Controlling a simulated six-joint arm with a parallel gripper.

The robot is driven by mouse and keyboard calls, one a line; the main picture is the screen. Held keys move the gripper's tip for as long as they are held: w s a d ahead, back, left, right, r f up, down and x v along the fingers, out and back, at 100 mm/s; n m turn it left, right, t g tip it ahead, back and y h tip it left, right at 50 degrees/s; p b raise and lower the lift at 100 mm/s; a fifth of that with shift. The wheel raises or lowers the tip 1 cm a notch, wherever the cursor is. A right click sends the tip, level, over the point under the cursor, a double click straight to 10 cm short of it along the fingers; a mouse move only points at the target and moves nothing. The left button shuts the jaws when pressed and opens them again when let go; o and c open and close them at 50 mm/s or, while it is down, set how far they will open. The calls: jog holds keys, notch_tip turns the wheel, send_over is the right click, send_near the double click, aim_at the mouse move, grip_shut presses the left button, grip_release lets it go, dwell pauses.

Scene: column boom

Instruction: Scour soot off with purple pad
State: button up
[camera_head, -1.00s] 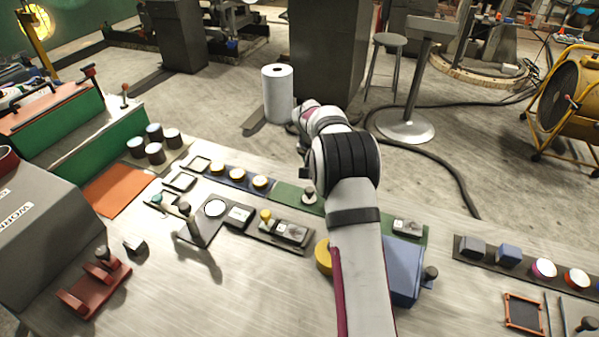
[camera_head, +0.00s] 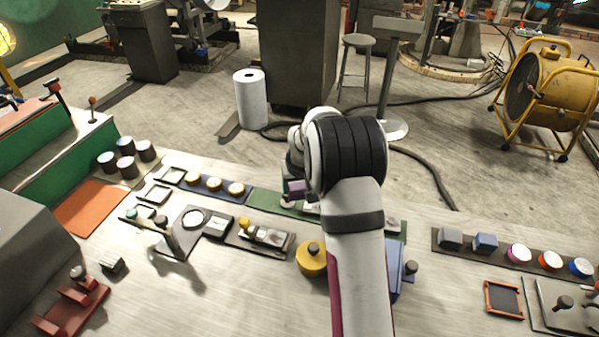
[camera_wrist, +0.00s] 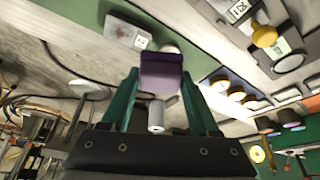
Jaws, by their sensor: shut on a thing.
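A purple pad (camera_wrist: 164,74) is held between the green fingers of my gripper (camera_wrist: 158,82) in the wrist view. The same pad (camera_head: 299,188) shows as a small purple block beside the arm in the head view, above the green strip (camera_head: 268,202). A pale labelled block (camera_wrist: 126,32) is on the green surface near the pad in the wrist view. My arm hides much of the strip's right part and most of the gripper in the head view. I cannot make out any soot.
A round yellow piece (camera_head: 311,259) and a blue block (camera_head: 394,274), partly hidden, are beside my arm. A row of small blocks and round pots stands on a dark strip (camera_head: 465,254) at right. Bare bench lies at front left (camera_head: 235,300).

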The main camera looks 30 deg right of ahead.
aim_at(282, 239)
jog(key=s+a+n+g+y, duration=0.1)
jog(key=s+a+n+y, duration=0.5)
jog(key=n, duration=0.6)
jog(key=shift+h, duration=0.7)
jog(key=shift+s+a+f, duration=0.15)
jog(key=shift+f, duration=1.05)
jog(key=shift+s+a+f, duration=0.1)
jog(key=shift+f, duration=1.15)
jog(key=shift+s+a+f, duration=0.15)
jog(key=shift+f, duration=1.05)
jog(key=shift+w+a+f, duration=0.15)
jog(key=shift+w+f, duration=0.05)
jog(key=shift+f, duration=0.05)
jog(key=shift+c, duration=0.7)
jog(key=shift+w+a, duration=0.25)
jog(key=shift+c, duration=0.6)
jog(key=shift+w+a, duration=1.6)
jog(key=shift+a, duration=0.05)
jog(key=shift+s+d+r, duration=0.1)
jog(key=shift+s+d, duration=1.95)
jog(key=shift+d, duration=0.05)
notch_tip(282, 239, up, 8)
